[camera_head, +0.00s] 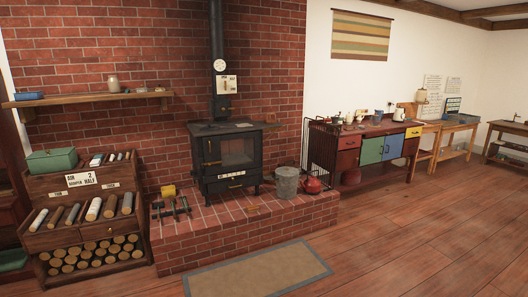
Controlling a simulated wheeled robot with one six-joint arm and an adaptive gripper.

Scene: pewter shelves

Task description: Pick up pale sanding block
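I cannot make out a pale sanding block for certain in the head view. Small items sit on the wall shelf (70,99) at the left: a blue item (29,96), a pale jar (113,82) and small brownish pieces near the right end, too small to identify. A yellow item (168,190) stands on the brick hearth (230,232). Small items on the far workbenches at the right are also too small to tell. My gripper and arm are not in view.
A black stove (235,152) stands on the hearth with a grey bucket (287,183) and a red kettle (313,185). A wooden log rack (95,258) is at the left. A cabinet with coloured doors (370,152) stands right. A mat (262,271) lies in front; the right floor is clear.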

